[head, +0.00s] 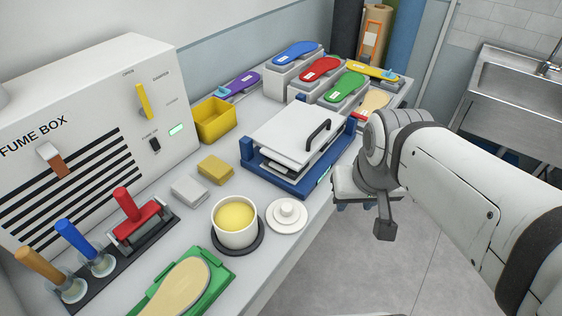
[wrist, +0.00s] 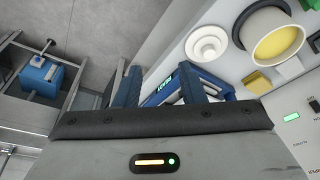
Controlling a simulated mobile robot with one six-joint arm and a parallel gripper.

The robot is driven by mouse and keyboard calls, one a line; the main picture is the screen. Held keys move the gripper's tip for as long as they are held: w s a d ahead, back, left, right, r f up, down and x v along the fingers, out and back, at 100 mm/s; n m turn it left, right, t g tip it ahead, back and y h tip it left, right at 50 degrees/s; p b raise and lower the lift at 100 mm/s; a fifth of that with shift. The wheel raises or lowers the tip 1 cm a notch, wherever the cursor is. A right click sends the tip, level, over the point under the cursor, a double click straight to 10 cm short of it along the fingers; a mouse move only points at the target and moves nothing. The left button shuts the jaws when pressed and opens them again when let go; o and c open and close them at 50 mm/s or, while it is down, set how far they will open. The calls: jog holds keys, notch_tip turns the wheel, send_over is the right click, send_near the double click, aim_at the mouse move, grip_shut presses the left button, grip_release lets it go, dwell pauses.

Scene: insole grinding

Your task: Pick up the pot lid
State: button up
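The pot lid (head: 287,214) is a round white disc with a central knob. It lies flat on the bench near the front edge, to the right of the pot (head: 235,235), which is white, open and filled with something yellow. The lid also shows at the upper middle right of the wrist view (wrist: 207,44), apart from my fingers. My gripper (wrist: 158,68) is open, with its two dark blue fingers spread and nothing held between them. In the head view my gripper hangs beyond the bench's front edge, right of the lid, and its fingers are mostly hidden.
A blue-framed press (head: 291,183) with a black handle stands behind the lid, near my arm. A green tray (head: 222,280) with an insole lies at the front. Yellow (head: 216,168) and grey blocks lie left of the press. A fume box (head: 90,130) lines the back.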

jog(key=shift+o, duration=1.3)
jog(key=shift+w+a+f, duration=0.15)
jog(key=shift+w, duration=0.15)
jog(key=shift+o, duration=0.6)
jog(key=w+a+f+m+g+b, duration=0.1)
jog(key=w+a+f+b, duration=0.2)
jog(key=w, duration=0.4)
jog(key=shift+w+a+f+m+g, duration=0.15)
jog(key=shift+a+f+m+g, duration=0.2)
jog(key=shift+a+f, duration=0.55)
jog(key=m+g+b, duration=0.1)
jog(key=g+b, duration=0.1)
send_over(287, 207)
jog(key=shift+t, duration=0.25)
jog(key=f, duration=0.4)
jog(key=shift+s+d+f, duration=0.15)
jog(key=shift+s+f, duration=0.05)
jog(key=shift+f, duration=0.15)
jog(key=shift+w+a+f+m, duration=0.15)
jog(key=shift+a+f+m, duration=0.1)
jog(key=shift+f, duration=0.05)
jog(key=shift+w+d+f, duration=0.1)
jog(key=shift+f, duration=3.65)
